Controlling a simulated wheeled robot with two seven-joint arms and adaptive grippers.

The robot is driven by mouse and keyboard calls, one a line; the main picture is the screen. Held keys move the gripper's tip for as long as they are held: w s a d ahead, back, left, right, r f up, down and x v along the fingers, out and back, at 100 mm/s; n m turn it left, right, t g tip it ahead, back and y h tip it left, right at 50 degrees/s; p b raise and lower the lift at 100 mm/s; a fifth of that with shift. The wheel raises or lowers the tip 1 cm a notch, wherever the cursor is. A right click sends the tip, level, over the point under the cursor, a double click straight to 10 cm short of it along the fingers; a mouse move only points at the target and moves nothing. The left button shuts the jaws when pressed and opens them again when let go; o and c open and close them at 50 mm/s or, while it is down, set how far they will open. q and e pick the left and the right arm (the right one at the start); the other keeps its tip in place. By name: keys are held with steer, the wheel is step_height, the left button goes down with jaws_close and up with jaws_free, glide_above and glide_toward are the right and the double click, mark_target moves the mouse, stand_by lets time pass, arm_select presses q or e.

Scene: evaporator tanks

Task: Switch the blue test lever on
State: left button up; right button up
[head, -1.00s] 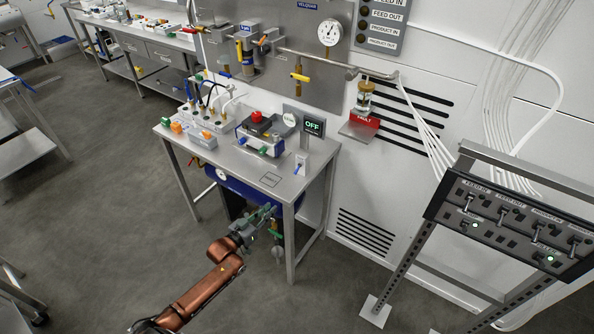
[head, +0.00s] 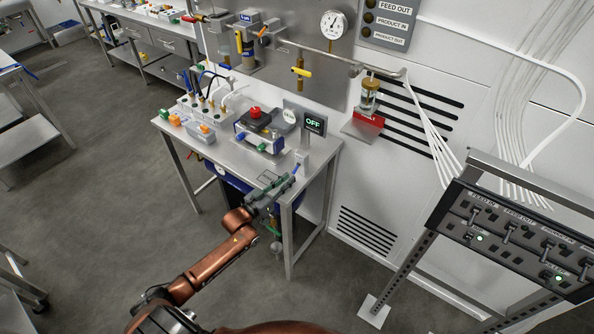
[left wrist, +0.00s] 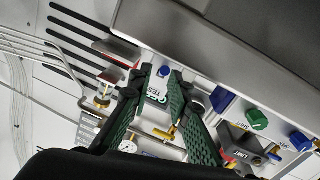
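The blue test lever (head: 296,168) stands near the front right of the steel table, below a small screen (head: 314,124) that reads OFF. In the left wrist view a small round blue end (left wrist: 163,71), apparently the lever's, shows between the fingertips. My left gripper (head: 284,182) is over the table's front edge, close to the lever. In the left wrist view its two green fingers (left wrist: 157,73) are apart with a gap around the blue end; I cannot tell whether either touches it. My right gripper is not in view.
A box with a red button (head: 255,113) and a grey block with cables (head: 203,112) stand on the table (head: 231,156). A switch panel (head: 514,238) on a stand is at the right. The floor left of the table is clear.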

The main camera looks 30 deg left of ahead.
mark_target(294, 171)
arm_select(q)
steer(key=shift+w+r, duration=0.1)
steer(key=shift+w, duration=2.1)
steer(key=shift+w+b, duration=0.25)
steer(key=shift+b, duration=0.05)
steer(key=shift+w+d, duration=0.15)
steer(key=shift+w, duration=0.05)
jaws_close()
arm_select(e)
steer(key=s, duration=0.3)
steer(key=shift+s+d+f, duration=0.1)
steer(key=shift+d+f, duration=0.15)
